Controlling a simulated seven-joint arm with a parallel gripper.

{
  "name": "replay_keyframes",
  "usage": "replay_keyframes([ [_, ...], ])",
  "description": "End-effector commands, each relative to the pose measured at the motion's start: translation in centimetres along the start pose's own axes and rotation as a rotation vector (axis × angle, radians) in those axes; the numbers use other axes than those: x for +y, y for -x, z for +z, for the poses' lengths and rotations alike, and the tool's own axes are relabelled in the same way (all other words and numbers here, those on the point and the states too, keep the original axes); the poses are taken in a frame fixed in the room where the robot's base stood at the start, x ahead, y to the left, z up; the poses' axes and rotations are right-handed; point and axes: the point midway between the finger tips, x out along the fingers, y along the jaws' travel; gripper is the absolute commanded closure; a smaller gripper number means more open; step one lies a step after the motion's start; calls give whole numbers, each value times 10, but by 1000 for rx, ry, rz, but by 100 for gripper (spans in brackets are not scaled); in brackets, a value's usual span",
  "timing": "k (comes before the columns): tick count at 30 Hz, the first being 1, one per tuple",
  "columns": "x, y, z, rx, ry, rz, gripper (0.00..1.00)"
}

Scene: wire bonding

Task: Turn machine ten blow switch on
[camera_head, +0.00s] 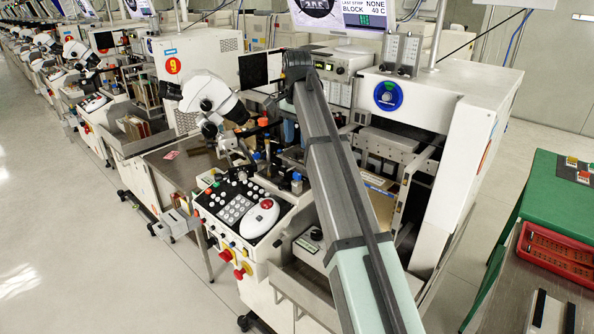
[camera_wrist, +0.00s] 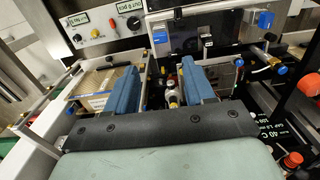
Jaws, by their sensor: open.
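My gripper (camera_wrist: 161,80) shows in the wrist view with two blue fingers spread apart. Nothing is held between them. Small cylindrical metal and yellow fittings (camera_wrist: 172,93) are visible beyond the gap.
A control console (camera_head: 240,205) with a keypad and a white mouse stands left of my arm. A microscope (camera_head: 212,95) rises behind it. Machine nine (camera_head: 173,66) stands farther left. Open floor lies at left.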

Motion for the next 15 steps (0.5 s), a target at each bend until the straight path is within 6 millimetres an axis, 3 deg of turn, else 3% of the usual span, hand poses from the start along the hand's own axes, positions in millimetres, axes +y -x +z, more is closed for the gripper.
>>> replay_keyframes([
  [15,1,-89,2,-2,3,1,47],
])
